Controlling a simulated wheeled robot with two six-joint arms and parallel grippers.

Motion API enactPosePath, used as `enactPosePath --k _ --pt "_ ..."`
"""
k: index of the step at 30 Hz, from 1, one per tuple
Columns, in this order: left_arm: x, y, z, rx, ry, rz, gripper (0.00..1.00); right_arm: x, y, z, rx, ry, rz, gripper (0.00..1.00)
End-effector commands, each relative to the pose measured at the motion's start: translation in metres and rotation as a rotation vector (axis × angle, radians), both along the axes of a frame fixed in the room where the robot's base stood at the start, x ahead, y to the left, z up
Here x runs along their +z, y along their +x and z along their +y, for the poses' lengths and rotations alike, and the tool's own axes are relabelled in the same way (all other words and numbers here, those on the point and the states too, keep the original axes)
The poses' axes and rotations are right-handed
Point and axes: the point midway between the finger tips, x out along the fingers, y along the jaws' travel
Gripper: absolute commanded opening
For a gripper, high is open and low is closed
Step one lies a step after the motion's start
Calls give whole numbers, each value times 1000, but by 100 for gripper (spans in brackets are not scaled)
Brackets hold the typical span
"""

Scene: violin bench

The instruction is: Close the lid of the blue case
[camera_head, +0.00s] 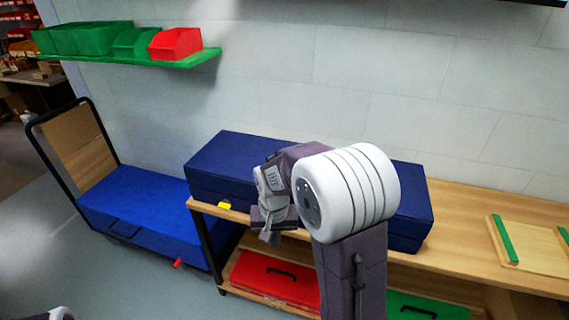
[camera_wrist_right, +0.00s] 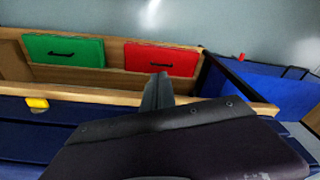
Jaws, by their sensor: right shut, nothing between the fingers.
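The long blue case (camera_head: 222,152) lies on the wooden bench. Its lid appears to be down, with a seam along the front side. My right arm hides the middle of the case, so I cannot tell whether the lid is flush there. A yellow tab (camera_head: 224,205) shows at its front left; a yellow tab also shows in the right wrist view (camera_wrist_right: 37,103). My right gripper (camera_head: 271,232) is shut and empty, in front of the case. In the right wrist view its fingers (camera_wrist_right: 158,90) are together beside the blue case (camera_wrist_right: 30,132). My left gripper is out of view.
The bench (camera_head: 465,205) has free room right of the case, then a wooden tray with green strips (camera_head: 535,248). Red (camera_head: 275,280) and green (camera_head: 425,308) cases lie on the lower shelf. A blue-topped cart (camera_head: 140,205) stands left. A green shelf (camera_head: 130,58) with bins hangs above.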

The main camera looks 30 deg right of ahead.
Motion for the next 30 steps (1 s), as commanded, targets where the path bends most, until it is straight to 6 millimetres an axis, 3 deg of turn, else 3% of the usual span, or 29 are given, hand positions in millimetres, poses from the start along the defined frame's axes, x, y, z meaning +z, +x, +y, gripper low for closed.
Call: enactPosePath --k 1,3,6,9,11,14,20,23,30 --pt "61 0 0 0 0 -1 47 65 9 -9 -48 -4 -5 0" --pt "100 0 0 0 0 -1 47 109 19 -21 -123 -9 -7 0" --pt "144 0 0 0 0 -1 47 162 31 -38 -222 -18 -12 0" --pt "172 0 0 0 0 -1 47 196 39 -51 -297 -25 -15 0" --pt "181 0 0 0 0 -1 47 207 42 -56 -326 -28 -18 0" --pt "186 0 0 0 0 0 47 214 45 -61 -353 -30 -18 0" --pt "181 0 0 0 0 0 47 207 45 -62 -359 -31 -18 0" --pt "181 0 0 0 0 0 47 195 46 -63 -358 -31 -15 0" --pt "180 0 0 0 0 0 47 145 50 -69 -358 -30 -13 0"
